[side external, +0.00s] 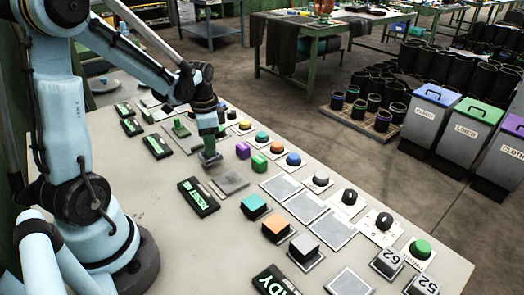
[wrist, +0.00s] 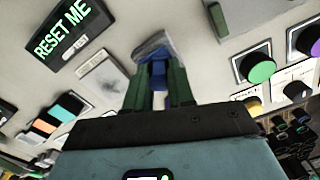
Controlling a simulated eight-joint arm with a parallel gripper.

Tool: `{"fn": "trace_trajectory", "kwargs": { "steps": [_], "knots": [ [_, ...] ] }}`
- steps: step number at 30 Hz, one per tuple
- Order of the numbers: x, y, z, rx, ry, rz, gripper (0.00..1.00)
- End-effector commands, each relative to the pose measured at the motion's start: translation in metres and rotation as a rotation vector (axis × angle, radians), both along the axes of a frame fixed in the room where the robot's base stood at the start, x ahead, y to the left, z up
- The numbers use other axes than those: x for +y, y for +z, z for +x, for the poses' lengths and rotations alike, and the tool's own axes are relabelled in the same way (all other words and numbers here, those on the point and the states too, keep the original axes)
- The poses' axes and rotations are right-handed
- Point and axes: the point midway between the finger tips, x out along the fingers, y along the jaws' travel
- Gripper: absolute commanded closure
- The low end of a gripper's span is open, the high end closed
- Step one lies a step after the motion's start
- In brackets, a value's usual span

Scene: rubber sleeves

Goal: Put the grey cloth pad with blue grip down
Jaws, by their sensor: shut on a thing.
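My gripper (side external: 208,143) is shut on the blue grip (wrist: 158,75) of the grey cloth pad (wrist: 153,45). The pad hangs below the fingers, with its grey underside pointing down toward the bench. In the side view the pad (side external: 210,158) is just behind a flat grey plate (side external: 230,181) on the bench. I cannot tell whether the pad touches the bench or hovers slightly above it. The plate also shows in the wrist view (wrist: 103,85), left of the pad. The fingers partly hide the grip.
A black "RESET ME" display (side external: 198,196) lies in front of the pad. Several coloured buttons, knobs and pale square plates (side external: 281,186) fill the bench's right side. The bench's front left is clear.

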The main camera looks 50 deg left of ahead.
Motion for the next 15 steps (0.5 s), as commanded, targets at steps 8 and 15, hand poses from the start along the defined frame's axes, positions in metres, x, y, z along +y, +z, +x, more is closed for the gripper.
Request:
{"fn": "trace_trajectory", "kwargs": {
  "steps": [8,15],
  "knots": [
    [0.0,-0.018,0.0,0.0,0.0,0.0,1.0],
    [0.0,-0.019,0.0,0.0,0.0,0.0,1.0]
  ]
}}
